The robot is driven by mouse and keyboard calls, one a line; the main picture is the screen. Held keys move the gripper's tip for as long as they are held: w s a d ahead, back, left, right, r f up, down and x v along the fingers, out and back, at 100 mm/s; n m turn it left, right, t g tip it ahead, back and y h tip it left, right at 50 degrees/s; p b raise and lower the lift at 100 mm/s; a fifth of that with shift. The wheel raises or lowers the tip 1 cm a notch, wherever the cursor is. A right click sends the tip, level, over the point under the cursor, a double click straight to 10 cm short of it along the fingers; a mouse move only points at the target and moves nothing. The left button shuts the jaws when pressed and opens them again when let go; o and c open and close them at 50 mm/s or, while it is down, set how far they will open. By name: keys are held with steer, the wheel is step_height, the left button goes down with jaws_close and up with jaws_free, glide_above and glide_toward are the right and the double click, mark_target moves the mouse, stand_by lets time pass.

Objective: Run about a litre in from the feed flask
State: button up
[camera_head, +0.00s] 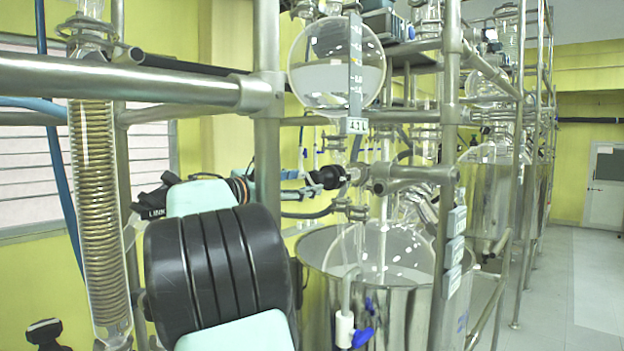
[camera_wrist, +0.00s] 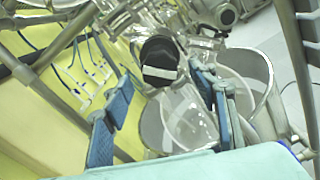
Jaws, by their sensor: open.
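The feed flask (camera_head: 312,80), a round glass globe with pale liquid to about mid-height, hangs in the steel frame. A graduated strip (camera_head: 355,65) crosses its front, with a small label (camera_head: 356,126) below, seemingly "4.3 L". A black valve knob (camera_head: 328,177) sits on the line below the flask. My gripper (camera_head: 296,183) is just left of this knob, partly hidden by my arm. In the wrist view, my gripper's (camera_wrist: 163,78) blue fingers are open, with the dark knob (camera_wrist: 158,52) showing between their tips. I cannot tell whether they touch it.
The glass reactor (camera_head: 400,248) sits in a steel jacket (camera_head: 312,245) below, with a blue-handled drain-like valve (camera_head: 361,338) in front. Steel bars (camera_head: 120,80) and a coiled condenser (camera_head: 98,200) crowd the left. Free floor (camera_head: 570,290) lies to the right.

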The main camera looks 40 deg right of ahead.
mark_target(311, 181)
steer(key=shift+w+d+p, duration=0.2)
steer(key=shift+d+p, duration=0.1)
steer(key=shift+d, duration=1.7)
steer(key=shift+c, duration=0.5)
steer(key=c, duration=1.1)
